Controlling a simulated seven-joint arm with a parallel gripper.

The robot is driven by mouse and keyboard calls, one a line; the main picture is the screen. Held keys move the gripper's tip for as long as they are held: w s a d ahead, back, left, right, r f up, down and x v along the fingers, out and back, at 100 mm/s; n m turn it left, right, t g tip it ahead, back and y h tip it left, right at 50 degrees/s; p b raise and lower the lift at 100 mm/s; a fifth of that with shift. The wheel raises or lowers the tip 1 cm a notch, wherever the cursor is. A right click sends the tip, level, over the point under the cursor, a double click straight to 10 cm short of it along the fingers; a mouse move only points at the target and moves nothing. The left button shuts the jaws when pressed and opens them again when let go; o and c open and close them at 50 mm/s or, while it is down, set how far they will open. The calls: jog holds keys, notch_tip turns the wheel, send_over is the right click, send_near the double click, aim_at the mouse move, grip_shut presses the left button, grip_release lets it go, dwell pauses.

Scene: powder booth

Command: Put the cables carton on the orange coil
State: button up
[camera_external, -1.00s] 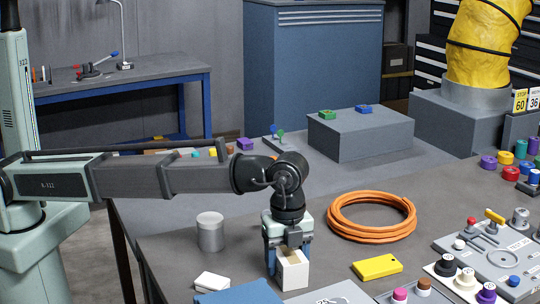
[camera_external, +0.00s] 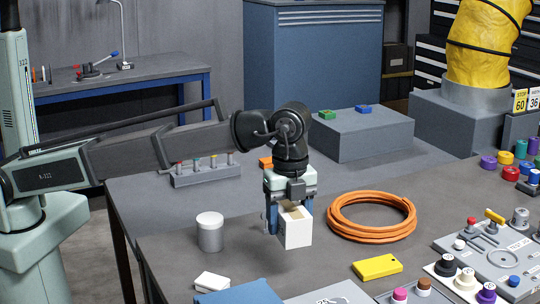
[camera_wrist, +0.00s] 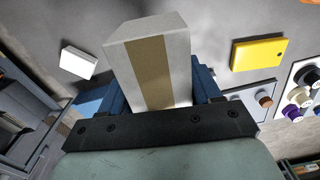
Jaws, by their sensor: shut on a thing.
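A white carton with a tan tape strip, which I take for the cables carton (camera_external: 297,232), is held between the fingers of my gripper (camera_external: 288,212). It hangs above the grey table, slightly tilted, and no label on it can be read. In the wrist view the carton (camera_wrist: 176,62) fills the space between my blue fingers. The orange coil (camera_external: 343,230) lies flat on the table just right of the carton, apart from it. Most of the coil is out of the wrist view.
A grey canister (camera_external: 210,233) stands left of my gripper. A yellow block (camera_external: 377,267) lies in front of the coil. A small white box (camera_external: 212,282) is near the front edge. A control panel (camera_external: 490,255) with knobs stands right. A grey raised block (camera_external: 362,136) is behind.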

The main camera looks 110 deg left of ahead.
jog(key=a+n, duration=0.1)
jog(key=a, duration=0.7)
notch_tip(320, 180, up, 4)
send_over(374, 206)
jog(key=shift+n, duration=0.3)
notch_tip(374, 206, down, 9)
jog(key=shift+r, duration=0.15)
jog(key=o, duration=1.1)
jog(key=shift+o, duration=0.2)
notch_tip(374, 206, up, 12)
